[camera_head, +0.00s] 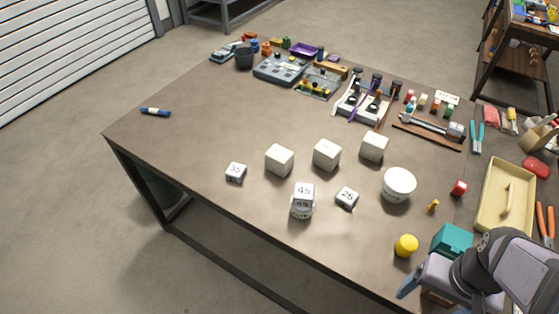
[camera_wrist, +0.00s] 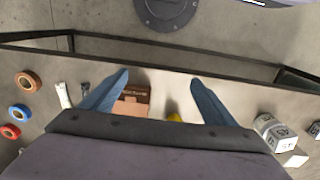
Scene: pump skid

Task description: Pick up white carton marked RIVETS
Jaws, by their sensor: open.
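Three plain white cartons stand on the brown table in the head view: a left one (camera_head: 279,160), a middle one (camera_head: 327,154) and a right one (camera_head: 374,148). No RIVETS marking is readable on any of them. My gripper (camera_wrist: 158,82) is open in the wrist view, with its two blue fingers apart and nothing held. In the head view my gripper (camera_head: 412,285) is low at the bottom right, at the table's near edge, well apart from the cartons. A brown box (camera_wrist: 135,100) shows between the fingers in the wrist view, beyond them.
Number cubes marked 35 (camera_head: 236,172), 45 (camera_head: 304,192) and 25 (camera_head: 347,197) stand in front of the cartons. A white bowl (camera_head: 398,186), yellow knob (camera_head: 406,245) and teal box (camera_head: 452,240) lie between them and my arm. The table's left side is mostly clear.

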